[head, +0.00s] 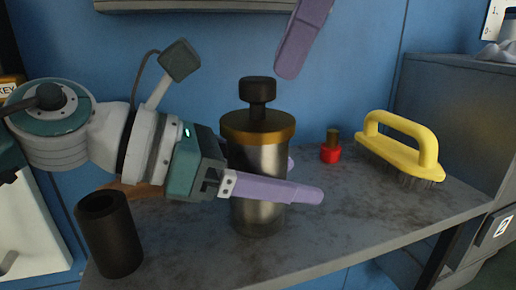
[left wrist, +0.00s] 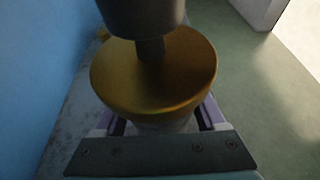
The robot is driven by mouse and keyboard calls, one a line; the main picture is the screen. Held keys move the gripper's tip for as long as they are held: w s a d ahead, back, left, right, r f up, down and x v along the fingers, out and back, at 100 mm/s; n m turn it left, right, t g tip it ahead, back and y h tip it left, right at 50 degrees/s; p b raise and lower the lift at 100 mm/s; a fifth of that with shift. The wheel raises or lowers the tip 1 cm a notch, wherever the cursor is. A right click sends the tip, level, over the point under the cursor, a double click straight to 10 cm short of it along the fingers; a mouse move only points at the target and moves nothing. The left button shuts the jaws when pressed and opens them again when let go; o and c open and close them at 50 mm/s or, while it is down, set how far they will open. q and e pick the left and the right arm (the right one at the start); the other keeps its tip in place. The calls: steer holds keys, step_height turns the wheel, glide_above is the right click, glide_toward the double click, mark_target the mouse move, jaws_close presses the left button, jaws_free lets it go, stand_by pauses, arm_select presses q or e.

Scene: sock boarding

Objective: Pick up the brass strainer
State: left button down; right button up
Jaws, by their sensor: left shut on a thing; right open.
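The brass strainer (head: 258,160) is a metal cylinder with a brass collar and black knob. It stands upright on the grey bench in the head view, though I cannot tell whether its base touches. My left gripper (head: 301,181) comes from the left and is shut around its body below the collar, one lilac finger in front and one behind. The left wrist view shows the brass top (left wrist: 155,75) between the fingers. My right gripper (head: 303,38) hangs above and behind the strainer; only part of a lilac finger shows, apart from it.
A black hollow cylinder (head: 108,235) stands at the bench's front left. A small red-based brass piece (head: 331,150) and a yellow-handled brush (head: 402,145) are to the right. A grey cabinet (head: 460,115) borders the right end. Bench front right is clear.

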mark_target(258, 118)
steer(key=x, duration=0.7)
steer(key=shift+w+a+f, duration=0.15)
steer(key=shift+a+f, duration=0.1)
steer(key=shift+a, duration=0.05)
steer(key=shift+r, duration=0.1)
steer(key=c, duration=1.4)
step_height(258, 118, up, 10)
arm_select(q)
jaws_free()
steer(key=v, duration=1.1)
steer(key=shift+a, duration=0.15)
steer(key=shift+s+a+r, duration=0.2)
steer(key=shift+a+r, duration=0.05)
steer(key=shift+a, duration=0.1)
